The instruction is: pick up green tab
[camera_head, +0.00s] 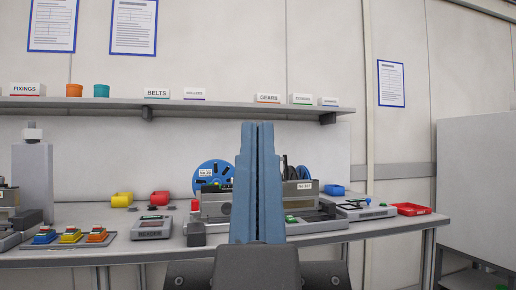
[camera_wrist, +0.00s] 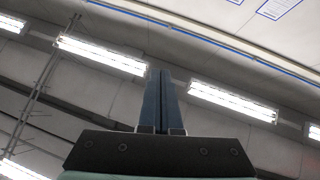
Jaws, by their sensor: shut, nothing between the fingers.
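My gripper (camera_head: 259,127) points straight up in front of the bench in the head view, its two blue fingers shut together with nothing between them. In the wrist view the shut fingers (camera_wrist: 161,73) point up toward the ceiling lights. I cannot pick out a green tab for certain. Small green patches show on the bench devices, such as one (camera_head: 291,219) just right of my fingers, too small to identify. My fingers hide the middle of the machine with the blue reel (camera_head: 213,176).
A grey bench (camera_head: 180,247) runs across the view. It bears yellow and red bins, a grey device (camera_head: 152,228), coloured blocks on a plate at left, and a red tray (camera_head: 411,209) at right. A shelf (camera_head: 215,104) with labelled boxes hangs above. A grey panel (camera_head: 475,190) stands at far right.

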